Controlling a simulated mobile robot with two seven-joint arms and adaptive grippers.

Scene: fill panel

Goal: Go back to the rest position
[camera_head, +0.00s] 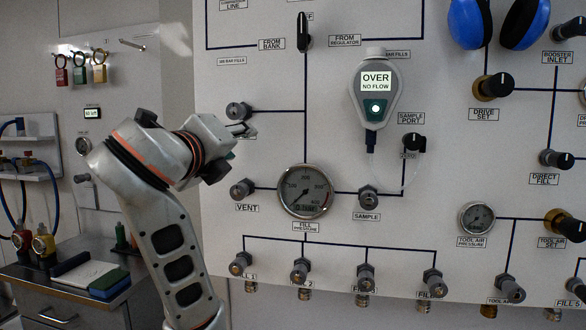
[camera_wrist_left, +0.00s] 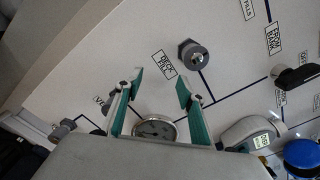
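My left arm comes in from the left in the head view, and its gripper (camera_head: 236,146) is in front of the white panel (camera_head: 270,130), just below a grey knob (camera_head: 238,110). In the left wrist view the two green-lined fingers (camera_wrist_left: 160,80) stand apart with nothing between them. The same knob shows beyond the fingertips (camera_wrist_left: 193,55), apart from them. The fill pressure gauge (camera_wrist_left: 155,130) shows between the fingers, farther off. My right gripper is in neither view.
The panel carries a vent knob (camera_head: 242,188), the fill gauge (camera_head: 305,191), a handheld meter (camera_head: 376,90) reading "OVER NO FLOW" and a row of lower valves (camera_head: 300,270). Blue ear defenders (camera_head: 468,22) hang upper right. A bench (camera_head: 60,290) stands at left.

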